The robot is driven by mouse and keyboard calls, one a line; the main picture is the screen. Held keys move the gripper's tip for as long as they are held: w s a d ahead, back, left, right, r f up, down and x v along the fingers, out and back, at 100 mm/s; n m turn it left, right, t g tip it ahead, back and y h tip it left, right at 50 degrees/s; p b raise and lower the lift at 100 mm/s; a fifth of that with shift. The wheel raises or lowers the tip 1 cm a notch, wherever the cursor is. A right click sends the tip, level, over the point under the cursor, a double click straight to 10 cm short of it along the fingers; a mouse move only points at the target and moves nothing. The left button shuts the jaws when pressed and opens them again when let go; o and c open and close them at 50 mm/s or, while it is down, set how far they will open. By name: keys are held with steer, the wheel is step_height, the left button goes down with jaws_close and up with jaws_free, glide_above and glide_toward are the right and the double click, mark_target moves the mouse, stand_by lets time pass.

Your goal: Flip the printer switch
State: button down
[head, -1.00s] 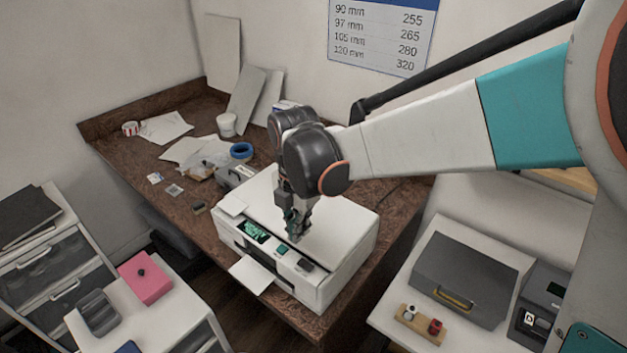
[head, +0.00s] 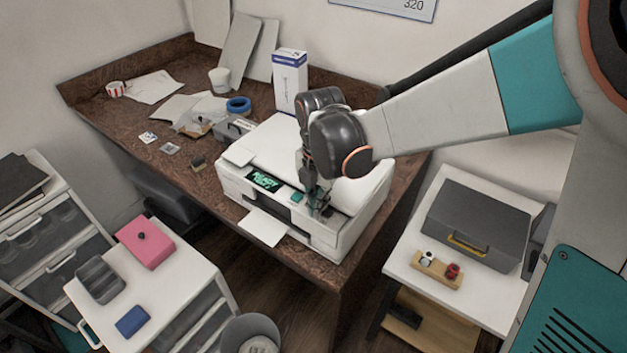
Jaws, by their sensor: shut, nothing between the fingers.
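The white printer (head: 352,232) stands on the brown desk near its front corner. Its small display (head: 264,181) is lit with green letters that seem to read "READY". A small green button (head: 297,197) sits on the front panel right of the display. My gripper (head: 321,209) is shut and points down at the right part of this panel, where the dark switch lies. The fingers largely hide the switch, so I cannot tell its position or whether they touch it.
A white paper tray (head: 262,228) sticks out of the printer's front. A white box (head: 290,82), blue tape (head: 238,105) and a cup (head: 219,80) stand behind on the desk. A side table with a grey case (head: 478,225) is at right.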

steer(key=shift+a+f+b, duration=0.1)
steer(key=shift+f+b, duration=0.2)
steer(key=shift+f, duration=0.05)
stand_by(0.3)
